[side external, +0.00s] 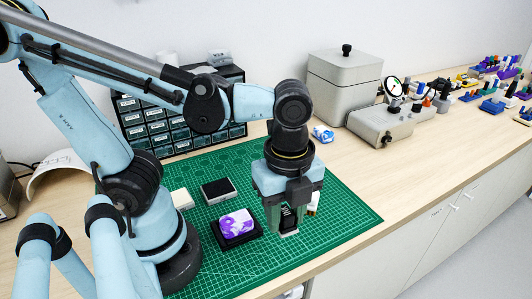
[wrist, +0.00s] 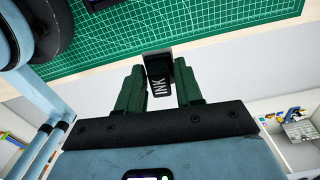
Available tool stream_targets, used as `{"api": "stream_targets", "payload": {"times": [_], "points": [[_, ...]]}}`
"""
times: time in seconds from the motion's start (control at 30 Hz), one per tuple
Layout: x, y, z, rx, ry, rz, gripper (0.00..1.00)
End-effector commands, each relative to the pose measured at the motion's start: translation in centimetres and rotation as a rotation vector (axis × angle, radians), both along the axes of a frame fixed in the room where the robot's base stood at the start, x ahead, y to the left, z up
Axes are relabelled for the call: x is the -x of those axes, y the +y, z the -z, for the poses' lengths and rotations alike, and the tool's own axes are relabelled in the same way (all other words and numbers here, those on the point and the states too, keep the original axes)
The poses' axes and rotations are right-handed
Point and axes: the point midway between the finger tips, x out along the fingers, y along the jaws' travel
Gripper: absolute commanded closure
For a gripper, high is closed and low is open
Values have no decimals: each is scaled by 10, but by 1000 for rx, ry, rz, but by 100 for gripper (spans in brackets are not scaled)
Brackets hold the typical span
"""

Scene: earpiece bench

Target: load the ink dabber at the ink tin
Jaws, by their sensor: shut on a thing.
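My gripper (side external: 287,218) is shut on the ink dabber, a black block lettered "INK" (wrist: 159,82) that sits between the two dark green fingers in the wrist view. In the side view the dabber's pale lower end (side external: 287,233) shows below the jaws, low over the right part of the mat. I cannot tell whether it touches the mat.
A purple-and-white block (side external: 237,222) sits in a black tray between the box and my gripper. A cream block (side external: 181,199) lies at left. A small white-and-orange item (side external: 314,204) is partly hidden behind my gripper. The green mat (side external: 340,215) is bare at right.

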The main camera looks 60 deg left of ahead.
Motion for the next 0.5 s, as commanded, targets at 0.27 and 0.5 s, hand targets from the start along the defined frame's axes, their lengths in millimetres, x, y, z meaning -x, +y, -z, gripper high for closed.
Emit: {"api": "stream_targets", "payload": {"times": [0.27, 0.5], "points": [[-13, 46, 3, 0, 0, -142, 89], [-17, 105, 7, 0, -1, -319, 89]]}}
